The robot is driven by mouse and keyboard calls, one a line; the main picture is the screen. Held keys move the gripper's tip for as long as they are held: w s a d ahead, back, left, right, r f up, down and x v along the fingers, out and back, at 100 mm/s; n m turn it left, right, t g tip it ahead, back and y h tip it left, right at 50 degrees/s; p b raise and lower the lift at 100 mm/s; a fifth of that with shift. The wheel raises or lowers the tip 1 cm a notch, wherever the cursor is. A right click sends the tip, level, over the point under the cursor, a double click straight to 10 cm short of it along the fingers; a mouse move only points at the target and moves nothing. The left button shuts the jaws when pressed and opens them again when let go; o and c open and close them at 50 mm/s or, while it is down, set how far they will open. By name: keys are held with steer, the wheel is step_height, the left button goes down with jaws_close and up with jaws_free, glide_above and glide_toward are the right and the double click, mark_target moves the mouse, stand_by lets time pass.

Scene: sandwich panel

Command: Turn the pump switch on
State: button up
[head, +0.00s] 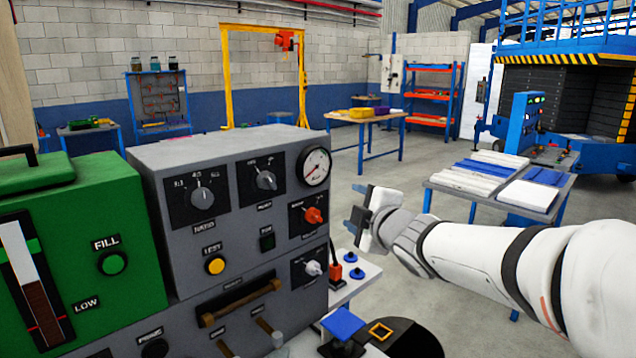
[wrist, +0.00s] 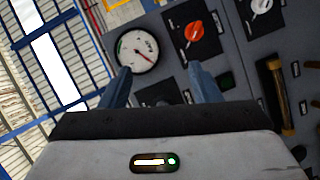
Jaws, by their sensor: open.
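The grey control panel carries several rotary switches whose small labels I cannot read, so I cannot tell which is the pump switch. In the head view there are a large grey knob (head: 203,197), a smaller grey knob (head: 266,180), an orange knob (head: 314,215) and a white knob (head: 313,268). My gripper (head: 355,203) is open and empty, off the panel's right side. In the wrist view its fingers (wrist: 158,72) point at the panel below the gauge (wrist: 138,48), with the orange knob (wrist: 195,30) above right. A dark switch plate (wrist: 152,88) shows between the fingers, mostly hidden.
A green unit (head: 112,264) with a FILL button stands left of the panel. A yellow button (head: 215,265) and a brown handle (head: 240,302) stick out from the panel front. A table with stacked panels (head: 495,180) is at right. Open floor lies beyond my gripper.

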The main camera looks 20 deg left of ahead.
mark_target(272, 183)
steer(key=a+r+n+g+y, duration=0.1)
steer(key=a+n+y, duration=0.1)
steer(key=a, duration=0.3)
steer(key=s+a+r+n+g+y+p, duration=0.1)
steer(key=a+n, duration=0.2)
steer(key=a, duration=0.3)
steer(key=a+r+n+g+y, duration=0.1)
steer(key=a+n+g+y, duration=0.1)
steer(key=a, duration=0.3)
steer(key=shift+s+a+n+y, duration=0.15)
steer(key=shift+a+n+y, duration=0.2)
steer(key=shift+n, duration=0.15)
steer(key=shift+w+a+p, duration=0.3)
steer(key=shift+a+p, duration=0.05)
steer(key=shift+a, duration=0.2)
steer(key=shift+c, duration=0.6)
